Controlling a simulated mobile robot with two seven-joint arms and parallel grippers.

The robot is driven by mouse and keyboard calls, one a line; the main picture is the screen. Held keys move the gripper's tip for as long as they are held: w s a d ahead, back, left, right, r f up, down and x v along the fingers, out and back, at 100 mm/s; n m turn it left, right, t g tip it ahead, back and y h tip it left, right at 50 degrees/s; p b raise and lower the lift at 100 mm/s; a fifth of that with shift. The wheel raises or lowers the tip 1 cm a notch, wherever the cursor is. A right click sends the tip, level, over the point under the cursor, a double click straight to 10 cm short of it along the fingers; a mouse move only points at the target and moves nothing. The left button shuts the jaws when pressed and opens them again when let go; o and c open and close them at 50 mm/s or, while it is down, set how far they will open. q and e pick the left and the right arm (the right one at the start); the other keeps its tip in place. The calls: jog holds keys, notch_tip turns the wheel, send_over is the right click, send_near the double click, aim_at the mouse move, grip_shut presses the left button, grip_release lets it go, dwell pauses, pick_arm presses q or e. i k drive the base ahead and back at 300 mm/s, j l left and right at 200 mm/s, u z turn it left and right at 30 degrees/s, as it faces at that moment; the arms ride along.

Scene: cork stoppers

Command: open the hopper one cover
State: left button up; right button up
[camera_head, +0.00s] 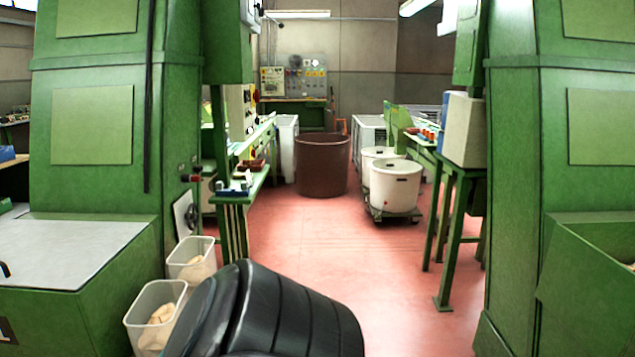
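A flat grey cover (62,252) lies shut on top of the green hopper (95,312) at the lower left. A small dark handle (4,269) shows at the cover's left side, cut by the picture edge. Part of a dark label (6,331) shows on the hopper's front, too cropped to read. Neither my left nor my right gripper is in view.
White bins (157,315) with pale pieces stand right of the hopper. A green hopper (590,280) at the right is uncovered. White tubs (395,187) and a brown barrel (322,165) stand farther back. The red floor (345,260) between the machines is clear.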

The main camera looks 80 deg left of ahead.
aim_at(46, 255)
jog(key=j+u, duration=0.1)
jog(key=u, duration=1.35)
jog(key=i+u, duration=0.2)
jog(key=u, duration=0.25)
jog(key=i+u, duration=0.2)
jog(key=u, duration=0.25)
jog(key=i+u, duration=0.15)
jog(key=u, duration=0.3)
jog(key=i+l+u, duration=0.55)
jog(key=u, duration=0.3)
jog(key=i+l+u, duration=0.15)
jog(key=l, duration=0.15)
jog(key=i+l+u, duration=0.1)
jog(key=l, duration=0.2)
jog(key=i+l+u, duration=0.15)
jog(key=l, duration=0.2)
jog(key=i+l, duration=0.1)
jog(key=l, duration=0.3)
jog(key=i+l, duration=0.15)
jog(key=l, duration=0.3)
jog(key=i+l, duration=0.1)
jog(key=l, duration=0.3)
jog(key=i+l+u, duration=0.1)
jog(key=l, duration=0.3)
jog(key=i+l, duration=0.15)
jog(key=l, duration=0.3)
jog(key=u, duration=0.6)
